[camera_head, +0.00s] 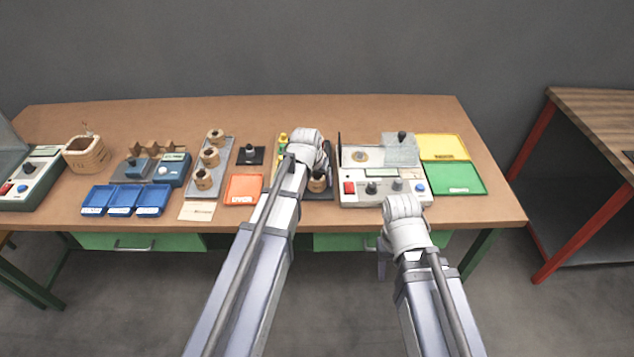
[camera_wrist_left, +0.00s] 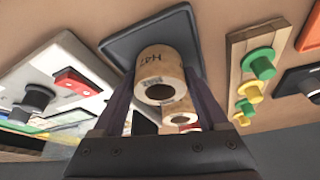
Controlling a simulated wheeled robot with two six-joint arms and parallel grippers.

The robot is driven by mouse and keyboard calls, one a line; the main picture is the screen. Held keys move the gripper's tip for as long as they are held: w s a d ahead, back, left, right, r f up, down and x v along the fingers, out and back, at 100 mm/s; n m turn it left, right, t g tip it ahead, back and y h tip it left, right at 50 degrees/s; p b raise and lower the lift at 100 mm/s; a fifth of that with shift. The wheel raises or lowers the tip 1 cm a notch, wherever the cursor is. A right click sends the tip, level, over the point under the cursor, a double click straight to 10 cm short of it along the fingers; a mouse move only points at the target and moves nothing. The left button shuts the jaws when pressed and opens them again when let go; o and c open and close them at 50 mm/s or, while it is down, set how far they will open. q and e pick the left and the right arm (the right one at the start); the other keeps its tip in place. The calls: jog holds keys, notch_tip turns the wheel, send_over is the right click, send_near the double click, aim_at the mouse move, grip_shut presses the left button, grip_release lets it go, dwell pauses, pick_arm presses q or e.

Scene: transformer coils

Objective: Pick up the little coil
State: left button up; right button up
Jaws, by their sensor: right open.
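A small tan coil (camera_wrist_left: 156,68) marked H47 stands on a dark tray (camera_wrist_left: 125,42) in the left wrist view. The fingers of my left gripper (camera_wrist_left: 160,88) lie on both sides of it. Whether they touch it is unclear. A second coil (camera_wrist_left: 180,117) shows behind it. In the head view a coil (camera_head: 317,183) shows on the dark tray (camera_head: 322,196) beside my left wrist, which hides much of the tray. My right gripper (camera_head: 384,262) is open and empty, low in front of the table edge.
A tester with a red switch (camera_head: 386,190) stands right of the dark tray. Yellow (camera_head: 442,147) and green (camera_head: 455,179) trays lie further right. An orange tray (camera_head: 243,189), a grey holder with three coils (camera_head: 208,169) and blue bins (camera_head: 127,200) are to the left.

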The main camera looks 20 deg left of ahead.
pick_arm(q)
jog(key=c, duration=1)
jog(key=shift+r, duration=0.15)
jog(key=shift+c, duration=0.2)
notch_tip(320, 180, up, 10)
jog(key=p, duration=1)
